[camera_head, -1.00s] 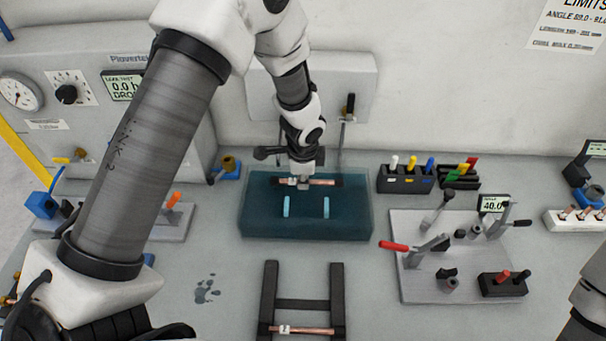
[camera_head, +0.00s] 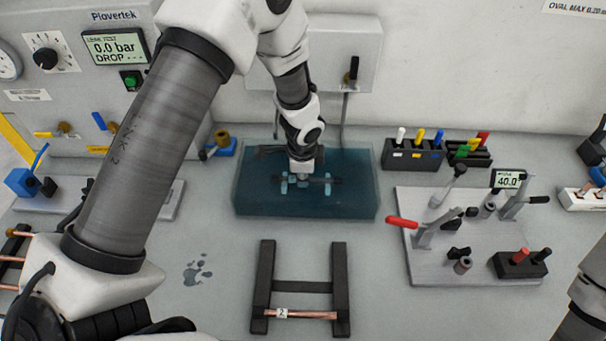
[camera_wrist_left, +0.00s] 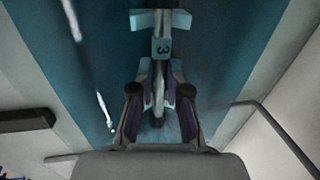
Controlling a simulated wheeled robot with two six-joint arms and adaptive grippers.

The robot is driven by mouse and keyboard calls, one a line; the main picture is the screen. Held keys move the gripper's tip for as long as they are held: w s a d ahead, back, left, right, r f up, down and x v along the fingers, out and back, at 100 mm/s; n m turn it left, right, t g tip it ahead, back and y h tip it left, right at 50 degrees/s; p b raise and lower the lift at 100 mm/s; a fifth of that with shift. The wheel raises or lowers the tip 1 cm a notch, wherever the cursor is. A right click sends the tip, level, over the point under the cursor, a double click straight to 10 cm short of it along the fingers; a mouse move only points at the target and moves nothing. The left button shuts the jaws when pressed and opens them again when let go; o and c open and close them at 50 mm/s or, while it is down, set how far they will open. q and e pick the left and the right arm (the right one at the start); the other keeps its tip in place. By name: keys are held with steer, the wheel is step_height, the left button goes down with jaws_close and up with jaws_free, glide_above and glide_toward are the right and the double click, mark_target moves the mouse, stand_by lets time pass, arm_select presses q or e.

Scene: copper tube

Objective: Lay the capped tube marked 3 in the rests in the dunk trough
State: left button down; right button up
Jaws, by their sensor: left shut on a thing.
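My left gripper (camera_head: 304,180) reaches down into the dunk trough (camera_head: 255,204) and is shut on the tube marked 3 (camera_head: 334,181). The tube looks dark and bluish under the water and lies level, left to right, at the two pale blue rests (camera_head: 284,184). In the left wrist view, the label 3 (camera_wrist_left: 162,48) faces the camera, and the fingers (camera_wrist_left: 160,90) close around the tube below it. A pale blue rest (camera_wrist_left: 160,19) shows at the tube's far end. I cannot tell whether the tube touches the bottoms of the rests. My right gripper is out of view.
A black rack (camera_head: 340,285) in front of the trough holds a copper tube marked 2 (camera_head: 303,314). A fixture plate (camera_head: 430,270) with a red-handled clamp stands to the right. Coloured markers stand in a black holder (camera_head: 410,156) behind. Water spots lie on the bench at left.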

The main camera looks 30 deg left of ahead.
arm_select(q)
steer(key=shift+f, duration=0.3)
stand_by(0.5)
steer(key=c, duration=1.1)
jaws_free()
steer(key=shift+o, duration=0.2)
steer(key=shift+r, duration=0.1)
step_height(320, 180, up, 12)
steer(key=s+d, duration=0.1)
steer(key=s, duration=0.1)
